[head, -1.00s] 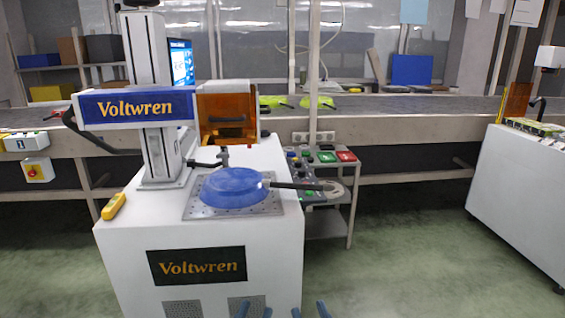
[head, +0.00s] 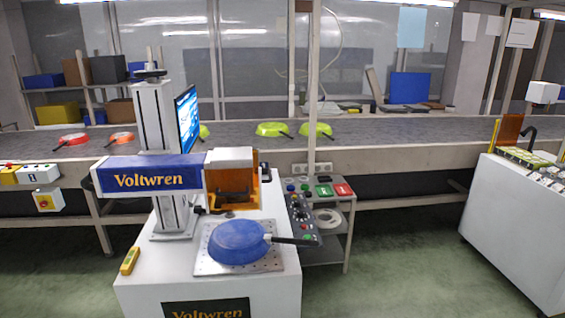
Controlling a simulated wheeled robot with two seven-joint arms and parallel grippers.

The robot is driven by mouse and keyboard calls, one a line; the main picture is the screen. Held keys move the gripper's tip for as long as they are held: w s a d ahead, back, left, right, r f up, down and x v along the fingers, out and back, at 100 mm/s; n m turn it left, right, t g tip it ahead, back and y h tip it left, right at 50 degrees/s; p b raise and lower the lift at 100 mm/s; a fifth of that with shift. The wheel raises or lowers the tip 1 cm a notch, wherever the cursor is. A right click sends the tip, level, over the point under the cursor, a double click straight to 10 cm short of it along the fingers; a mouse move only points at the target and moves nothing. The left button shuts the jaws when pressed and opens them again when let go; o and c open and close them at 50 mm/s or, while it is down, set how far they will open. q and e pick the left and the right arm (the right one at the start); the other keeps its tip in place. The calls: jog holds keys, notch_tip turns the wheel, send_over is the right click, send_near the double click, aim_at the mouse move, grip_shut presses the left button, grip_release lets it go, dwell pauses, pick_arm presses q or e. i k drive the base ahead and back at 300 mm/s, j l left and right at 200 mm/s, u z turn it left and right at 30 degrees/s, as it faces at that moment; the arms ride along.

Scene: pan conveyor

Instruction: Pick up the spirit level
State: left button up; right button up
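The spirit level appears to be the small yellow bar (head: 130,260) lying on the front left corner of the white Voltwren machine's top (head: 180,280). It has a small grey patch on its upper face. It lies apart from the blue pan (head: 238,243), which sits on a perforated metal plate (head: 212,268) to its right. Neither of my grippers shows in the head view, so whether they are open or shut is hidden.
The laser head (head: 150,178) and its column stand behind the yellow bar. A button panel (head: 302,222) and grey cart are right of the machine. A conveyor (head: 400,133) with several pans runs behind. Green floor is clear at right, before another white cabinet (head: 520,220).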

aim_at(128, 264)
jog(key=j+u, duration=0.15)
jog(key=u, duration=1.05)
jog(key=k+j, duration=0.05)
